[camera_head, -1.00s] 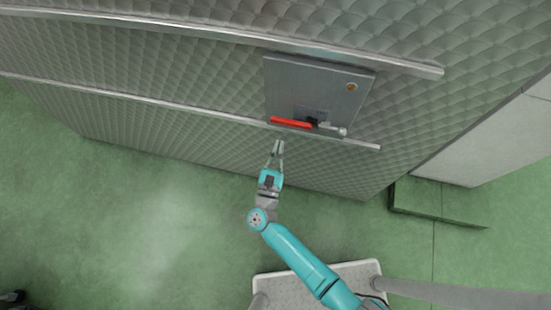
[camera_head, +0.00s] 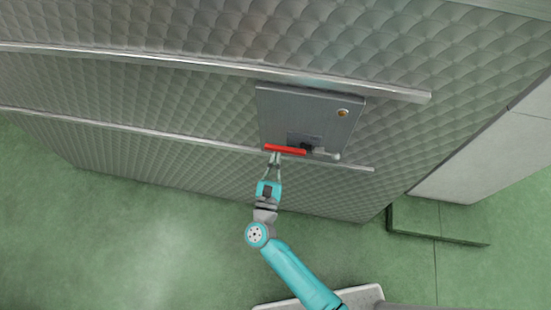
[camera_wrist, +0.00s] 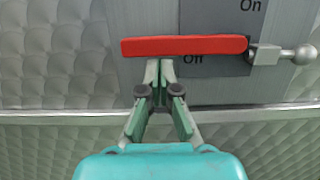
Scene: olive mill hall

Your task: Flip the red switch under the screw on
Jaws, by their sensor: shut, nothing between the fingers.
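The red switch (camera_head: 286,149) is a long red lever lying sideways across the lower part of a grey metal box (camera_head: 315,115) on the quilted metal wall. In the wrist view the red lever (camera_wrist: 185,46) has "Off" partly showing just below it and "On" higher up at the right. A grey arm with a ball end (camera_wrist: 290,54) sits at its right end. A brass-coloured screw (camera_head: 342,113) is at the box's upper right. My gripper (camera_head: 274,156) is shut and empty, its tips (camera_wrist: 159,64) just under the lever's left part; I cannot tell whether they touch it.
Metal rails (camera_head: 130,129) run along the wall above and below the box, the lower one close to the lever. A raised green block (camera_head: 440,220) stands at the right by a pale wall (camera_head: 490,150). The green floor (camera_head: 150,240) at the left is clear.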

